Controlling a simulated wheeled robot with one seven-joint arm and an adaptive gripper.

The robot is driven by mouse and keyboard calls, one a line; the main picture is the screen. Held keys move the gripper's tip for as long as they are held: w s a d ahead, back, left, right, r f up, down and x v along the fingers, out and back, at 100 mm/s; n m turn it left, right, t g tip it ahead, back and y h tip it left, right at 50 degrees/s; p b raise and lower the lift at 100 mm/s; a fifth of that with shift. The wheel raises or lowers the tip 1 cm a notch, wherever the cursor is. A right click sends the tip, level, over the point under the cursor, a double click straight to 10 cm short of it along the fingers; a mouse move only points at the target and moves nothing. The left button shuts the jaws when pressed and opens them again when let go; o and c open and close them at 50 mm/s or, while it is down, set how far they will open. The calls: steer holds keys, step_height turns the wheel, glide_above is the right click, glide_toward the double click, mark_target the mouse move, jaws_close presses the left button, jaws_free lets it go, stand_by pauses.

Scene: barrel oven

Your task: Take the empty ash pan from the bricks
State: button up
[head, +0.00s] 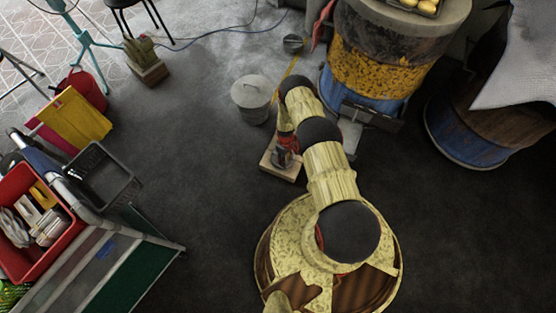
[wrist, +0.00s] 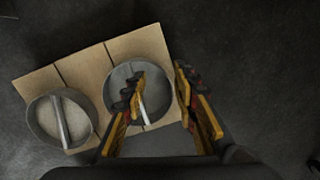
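In the wrist view two round metal pans sit on pale bricks (wrist: 128,48) laid side by side. The right pan (wrist: 122,75) shows a bare grey inside, with a light bar-like handle across it. The left pan (wrist: 38,112) holds pale, ash-like stuff and has a similar bar. My gripper (wrist: 159,75) is open. Its left finger is over the right pan, near the bar; its right finger is by that pan's right rim. I cannot tell whether either finger touches. In the head view my arm covers most of the bricks (head: 268,167) and the pans.
A lidded grey bin (head: 250,92) stands just behind the bricks. The barrel oven (head: 385,62) is beyond, with another barrel (head: 490,130) at right. A cart with a red crate (head: 22,235) and a black basket (head: 98,178) is at left. Dark floor right of the bricks is clear.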

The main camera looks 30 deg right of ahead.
steer(key=w, duration=0.2)
steer(key=w+d+n+t, duration=0.1)
steer(key=w, duration=0.1)
steer(key=w+n, duration=0.1)
steer(key=shift+w+d+r+t+h, duration=0.15)
steer(key=shift+w+r+t+h, duration=0.15)
steer(key=shift+w+t, duration=0.1)
steer(key=shift+w+f+b, duration=0.1)
steer(key=shift+f+b, duration=1.95)
steer(key=shift+f, duration=1.85)
steer(key=shift+c, duration=1.2)
jaws_close()
steer(key=shift+r, duration=0.1)
